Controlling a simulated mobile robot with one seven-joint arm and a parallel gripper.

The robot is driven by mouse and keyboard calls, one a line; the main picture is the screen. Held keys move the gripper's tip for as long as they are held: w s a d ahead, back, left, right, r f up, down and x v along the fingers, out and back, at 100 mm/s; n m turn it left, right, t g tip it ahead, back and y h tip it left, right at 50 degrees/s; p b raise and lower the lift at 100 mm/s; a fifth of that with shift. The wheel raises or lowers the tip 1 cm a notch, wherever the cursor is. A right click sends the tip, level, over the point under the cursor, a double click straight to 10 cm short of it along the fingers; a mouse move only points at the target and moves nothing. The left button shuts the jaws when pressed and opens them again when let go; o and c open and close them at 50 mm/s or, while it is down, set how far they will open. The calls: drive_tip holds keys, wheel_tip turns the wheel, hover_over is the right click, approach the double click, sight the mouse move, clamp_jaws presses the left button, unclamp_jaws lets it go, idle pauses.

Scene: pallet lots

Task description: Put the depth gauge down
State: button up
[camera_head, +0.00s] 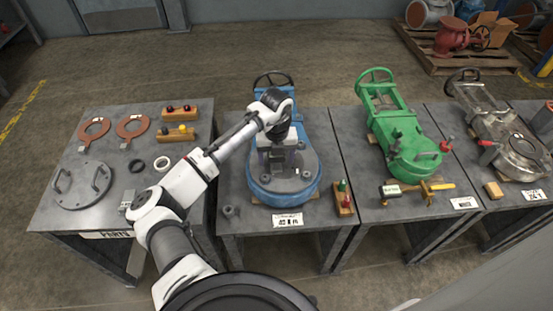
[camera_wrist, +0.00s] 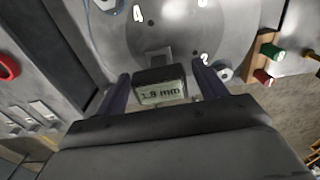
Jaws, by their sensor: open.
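The depth gauge (camera_wrist: 160,93) is a dark block with a pale display reading about 1.8 mm. In the wrist view it sits between the two fingers of my gripper (camera_wrist: 164,86), upright against the grey round cover (camera_wrist: 178,38) of the blue valve. Gaps show between the fingers and the gauge, so the gripper is open around it. In the head view my gripper (camera_head: 279,168) is low over the cover of the blue valve (camera_head: 262,195), and it mostly hides the gauge. Whether the gauge fully rests on the cover is hard to tell.
A wooden block with green and red plugs (camera_head: 343,198) lies right of the blue valve. A green valve (camera_head: 402,140) and a bare metal valve (camera_head: 515,150) lie on benches to the right. The left bench (camera_head: 112,215) holds rings, a round cover and wooden blocks.

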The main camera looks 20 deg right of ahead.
wheel_tip(320, 180, up, 11)
drive_tip(key=shift+b, duration=0.95)
